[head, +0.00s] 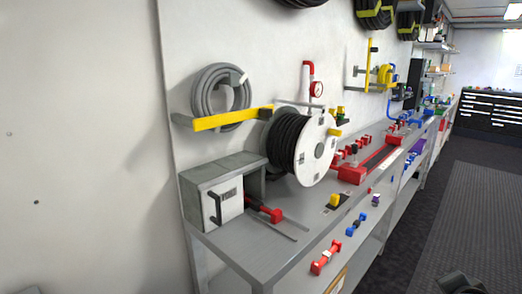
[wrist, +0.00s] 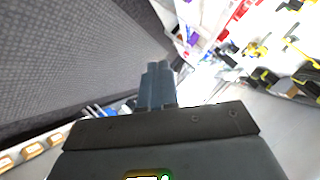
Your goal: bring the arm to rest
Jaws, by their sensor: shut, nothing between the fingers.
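My gripper (wrist: 158,82) shows in the wrist view, its blue-grey fingers together with nothing between them. It points out over the dark grey floor (wrist: 70,50) beside the bench and touches nothing that I can see. In the head view only a dark part at the bottom right edge shows, which looks like part of my arm; the fingers are not clear there.
A long grey workbench (head: 262,250) runs along the wall. It carries a grey box (head: 222,205), a hose reel (head: 314,150) and red fittings (head: 352,174). Coloured valves hang along its front edge. The floor mat (head: 475,200) on the right is clear.

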